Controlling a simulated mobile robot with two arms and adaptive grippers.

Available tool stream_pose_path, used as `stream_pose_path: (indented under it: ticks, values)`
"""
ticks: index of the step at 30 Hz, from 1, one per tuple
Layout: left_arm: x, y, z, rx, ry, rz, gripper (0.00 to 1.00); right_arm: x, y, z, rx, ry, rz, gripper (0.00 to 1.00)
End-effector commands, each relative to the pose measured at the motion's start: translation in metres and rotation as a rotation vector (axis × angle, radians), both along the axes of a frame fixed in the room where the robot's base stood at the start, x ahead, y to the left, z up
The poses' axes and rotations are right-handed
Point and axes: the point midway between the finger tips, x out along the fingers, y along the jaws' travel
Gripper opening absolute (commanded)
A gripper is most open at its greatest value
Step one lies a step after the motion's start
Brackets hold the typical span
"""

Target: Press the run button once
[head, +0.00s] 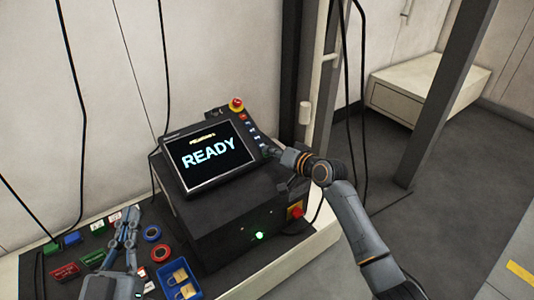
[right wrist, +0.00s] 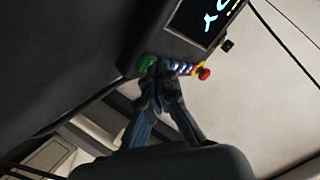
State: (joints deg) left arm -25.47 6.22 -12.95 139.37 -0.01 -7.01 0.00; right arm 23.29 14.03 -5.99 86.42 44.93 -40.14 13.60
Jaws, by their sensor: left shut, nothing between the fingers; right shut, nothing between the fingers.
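The control panel (head: 210,155) has a screen reading "READY" and a column of buttons on its right edge. In the right wrist view a green button (right wrist: 147,62) sits at the end of that row; I take it as the run button, though its label cannot be read. My right gripper (head: 272,154) is shut and empty, close to the lower end of the button column. In the right wrist view its fingertips (right wrist: 160,72) overlap the area just beside the green button; contact cannot be told. My left gripper (head: 131,212) is shut and empty above the bench.
A red emergency stop (head: 236,104) tops the panel. A red and yellow switch (head: 296,210) is on the black cabinet (head: 230,217). A blue tray (head: 177,279) with padlocks and tape rolls lie near my left gripper. Cables hang behind my right arm.

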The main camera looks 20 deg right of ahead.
Motion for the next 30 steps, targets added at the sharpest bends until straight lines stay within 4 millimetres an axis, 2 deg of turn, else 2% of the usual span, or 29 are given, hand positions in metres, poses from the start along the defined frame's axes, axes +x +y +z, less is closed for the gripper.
stream_pose_path:
  ticks: [19, 30]
  values:
    - [-0.0023, -0.0006, 0.0091, -0.013, -0.047, -0.003, 0.00, 0.0010, 0.0010, -0.0035, 0.000, 0.002, 0.001, 0.00]
    - [-0.0002, -0.0011, 0.0047, -0.005, -0.016, -0.002, 0.00, 0.0003, 0.0006, -0.0020, 0.000, 0.002, 0.000, 0.00]
